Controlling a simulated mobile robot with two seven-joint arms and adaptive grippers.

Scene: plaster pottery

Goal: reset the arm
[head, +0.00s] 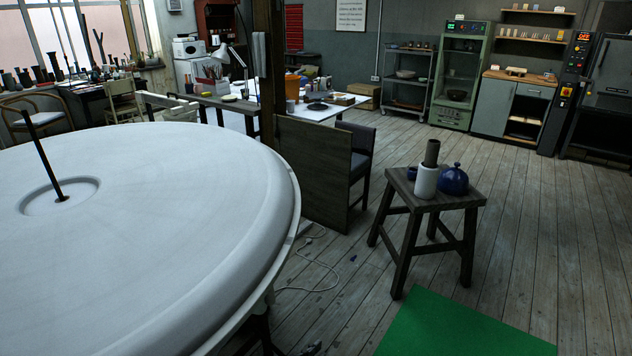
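Neither of my grippers and neither arm shows in the head view. A large round white plaster disc (170,240) fills the left foreground. A thin dark rod (43,155) stands tilted in the round recess near its middle. Right of centre, a dark wooden stool (436,200) carries a white cylinder (426,182) with a dark grey cylinder (432,152) standing in or on it. A round blue pot (454,180) sits beside them on the stool.
A green mat (455,330) lies on the plank floor at the front right. A dark panel (312,175) and a chair (358,150) stand behind the disc. A cable (315,288) lies on the floor near the disc. The floor right of the stool is clear.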

